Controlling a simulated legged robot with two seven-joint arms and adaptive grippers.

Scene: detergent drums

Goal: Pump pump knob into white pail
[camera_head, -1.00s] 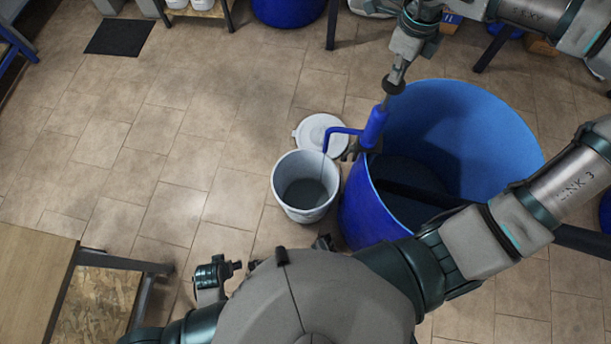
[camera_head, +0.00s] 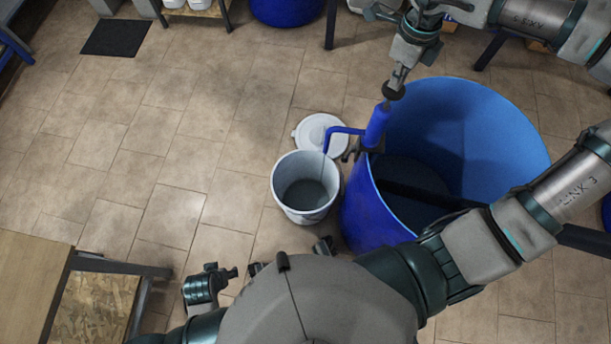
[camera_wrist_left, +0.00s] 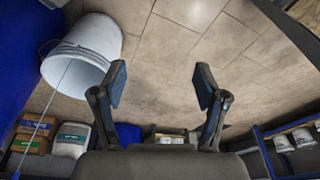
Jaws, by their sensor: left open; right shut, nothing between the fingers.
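The blue pump (camera_head: 376,126) stands upright at the left rim of the big blue drum (camera_head: 361,212). Its spout reaches left over the white pail (camera_head: 305,214), and a thin stream falls from it into the pail, which holds grey liquid. The dark pump knob (camera_head: 393,91) tops a short rod. My right gripper (camera_head: 396,79) is shut and empty, pointing down with its tips at the knob from above. My left gripper (camera_wrist_left: 161,80) is open and empty in the left wrist view, where the pail (camera_wrist_left: 88,40) and the stream show at upper left.
A white lid (camera_head: 320,130) lies on the floor behind the pail. A wooden table (camera_head: 30,275) is at lower left and a dark mat (camera_head: 115,38) at upper left. Another blue drum (camera_head: 285,10) stands at the back. The tiled floor left of the pail is clear.

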